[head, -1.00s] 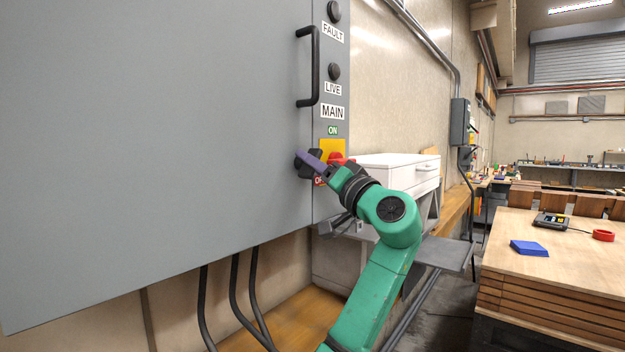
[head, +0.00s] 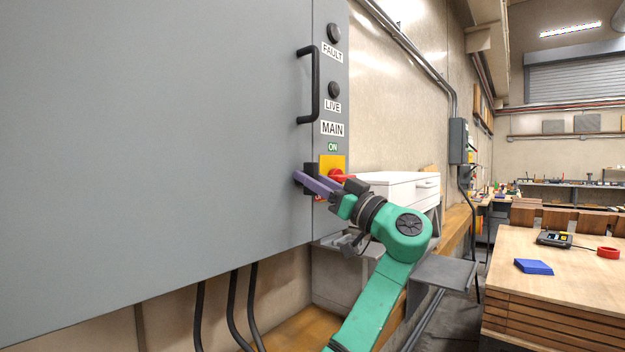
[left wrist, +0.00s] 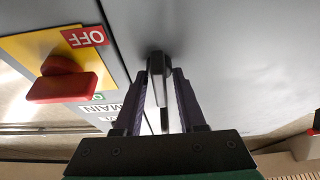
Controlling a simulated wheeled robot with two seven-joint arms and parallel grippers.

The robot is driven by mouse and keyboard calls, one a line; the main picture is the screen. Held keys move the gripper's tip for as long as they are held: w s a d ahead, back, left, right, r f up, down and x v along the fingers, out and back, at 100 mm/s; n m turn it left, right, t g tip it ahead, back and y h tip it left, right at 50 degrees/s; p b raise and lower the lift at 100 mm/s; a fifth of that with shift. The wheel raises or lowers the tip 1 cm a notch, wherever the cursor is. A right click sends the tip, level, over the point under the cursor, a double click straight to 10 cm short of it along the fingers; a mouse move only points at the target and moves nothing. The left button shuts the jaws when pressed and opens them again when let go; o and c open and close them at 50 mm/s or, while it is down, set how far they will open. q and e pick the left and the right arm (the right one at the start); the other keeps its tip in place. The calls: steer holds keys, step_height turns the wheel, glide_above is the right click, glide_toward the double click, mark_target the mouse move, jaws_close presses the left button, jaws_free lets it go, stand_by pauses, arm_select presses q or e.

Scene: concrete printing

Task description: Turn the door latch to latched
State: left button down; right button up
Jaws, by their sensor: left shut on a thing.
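The door latch (head: 311,170) is a dark handle at the right edge of the grey cabinet door (head: 170,150), below the door's pull handle. In the head view it is partly hidden by my left gripper (head: 304,180), whose purple fingers cross it from the right. In the left wrist view the latch (left wrist: 158,72) runs from its pivot on the door down between the fingers of the left gripper (left wrist: 163,90). The left gripper is shut on it. The exact angle of the latch is hard to judge. My right gripper is not in view.
A red switch handle (head: 341,176) on a yellow plate (head: 327,162) sits just right of the latch, close to my fingers. The black pull handle (head: 315,85) sticks out above. A white drawer unit (head: 400,190) stands behind my wrist. A wooden workbench (head: 570,285) is at right.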

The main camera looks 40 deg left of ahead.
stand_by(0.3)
arm_select(q)
steer(key=c, duration=0.8)
jaws_free()
steer(key=shift+a, duration=0.1)
steer(key=shift+c, duration=0.2)
steer(key=b+v, duration=0.4)
steer(key=v, duration=1)
steer(key=shift+d, duration=0.3)
